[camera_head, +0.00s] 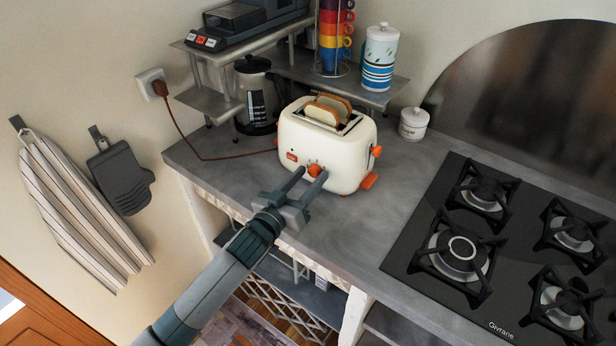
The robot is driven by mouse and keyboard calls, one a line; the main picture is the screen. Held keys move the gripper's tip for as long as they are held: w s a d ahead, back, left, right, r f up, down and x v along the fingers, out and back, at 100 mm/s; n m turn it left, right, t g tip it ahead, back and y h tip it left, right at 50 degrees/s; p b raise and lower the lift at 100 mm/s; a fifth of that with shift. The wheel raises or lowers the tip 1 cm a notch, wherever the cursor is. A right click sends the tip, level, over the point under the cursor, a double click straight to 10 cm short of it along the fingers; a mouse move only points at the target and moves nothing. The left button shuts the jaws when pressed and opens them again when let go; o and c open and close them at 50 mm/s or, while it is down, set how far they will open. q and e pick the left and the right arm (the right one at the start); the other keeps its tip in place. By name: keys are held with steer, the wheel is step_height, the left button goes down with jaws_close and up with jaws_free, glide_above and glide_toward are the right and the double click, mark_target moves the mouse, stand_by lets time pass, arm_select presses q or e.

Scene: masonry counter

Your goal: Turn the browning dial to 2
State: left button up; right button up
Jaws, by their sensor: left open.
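A cream toaster (330,150) with slices of bread (325,112) in its top slots stands on the grey counter. An orange browning dial (315,170) is on its front face. Orange levers show at its right end (376,152). My left gripper (311,174) reaches in from the lower left, with its open fingers at the dial, one on either side of it. I cannot tell whether the fingers touch the dial. The dial's marks are too small to read. My right gripper is not in view.
A black gas hob (405,262) lies to the right. A glass coffee pot (258,105) stands behind the toaster's left, under a metal shelf (205,98). A brown cord (183,135) runs to the toaster. A small white jar (413,124) stands right. The counter (350,225) before the toaster is clear.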

arm_select(q)
steer(key=c, duration=1.1)
steer(key=shift+m, duration=0.3)
steer(key=m, duration=0.3)
steer(key=shift+m+h, duration=0.3)
steer(key=m, duration=0.5)
steer(key=shift+f+m, duration=0.1)
steer(key=shift+m, duration=0.3)
steer(key=o, duration=1.1)
